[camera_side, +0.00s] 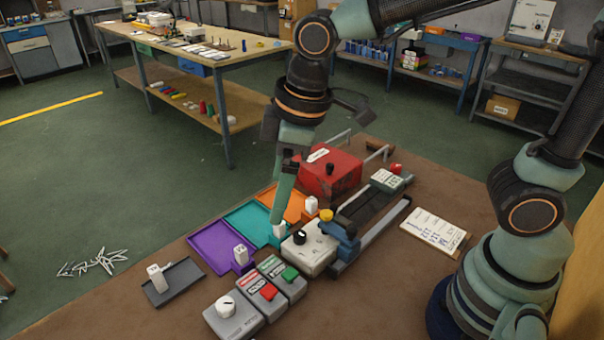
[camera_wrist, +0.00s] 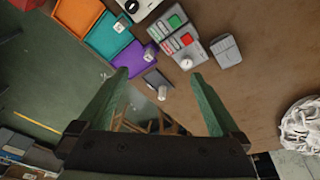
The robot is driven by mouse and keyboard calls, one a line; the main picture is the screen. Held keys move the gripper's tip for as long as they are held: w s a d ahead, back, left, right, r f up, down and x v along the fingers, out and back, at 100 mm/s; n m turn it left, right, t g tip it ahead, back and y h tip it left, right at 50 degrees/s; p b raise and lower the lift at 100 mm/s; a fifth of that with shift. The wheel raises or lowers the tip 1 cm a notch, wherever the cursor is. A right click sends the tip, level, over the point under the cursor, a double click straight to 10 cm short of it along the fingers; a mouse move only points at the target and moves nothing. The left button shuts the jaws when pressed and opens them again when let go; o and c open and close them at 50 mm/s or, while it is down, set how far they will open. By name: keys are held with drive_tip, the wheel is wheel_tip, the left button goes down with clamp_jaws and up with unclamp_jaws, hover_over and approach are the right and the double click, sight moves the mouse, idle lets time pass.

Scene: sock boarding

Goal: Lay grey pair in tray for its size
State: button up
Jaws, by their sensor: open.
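A grey, flat item with line markings (camera_wrist: 225,50) lies on the brown surface in the wrist view, right of the push-button boxes. It could be the grey pair, but I cannot tell for certain. It does not show in the side view. Three trays stand in a row: purple (camera_side: 213,250), teal (camera_side: 241,222) and orange (camera_side: 290,201). White labelled blocks stand at them, but the labels are too small to read. My gripper (camera_side: 276,217) is open and empty, pointing down in front of the trays. In the wrist view its fingers (camera_wrist: 158,75) are wide apart with nothing between them.
Button boxes (camera_side: 283,277) and a dial box (camera_side: 234,315) stand near the front. A dark tray (camera_side: 180,284) with a white block lies at the left. A red box (camera_side: 330,172), a rail fixture (camera_side: 378,225) and a clipboard (camera_side: 433,230) lie behind and right.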

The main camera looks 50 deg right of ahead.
drive_tip(key=s+a+f+n+g+h, duration=0.1)
drive_tip(key=s+a+f+n, duration=0.3)
drive_tip(key=a, duration=0.5)
drive_tip(key=s+a+f+n+g, duration=0.1)
drive_tip(key=s+a+f+n, duration=0.35)
drive_tip(key=a, duration=0.35)
drive_tip(key=f, duration=1.2)
drive_tip(key=shift+w+d+f, duration=0.1)
drive_tip(key=shift+w, duration=0.25)
drive_tip(key=shift+c, duration=0.3)
drive_tip(key=c, duration=1.4)
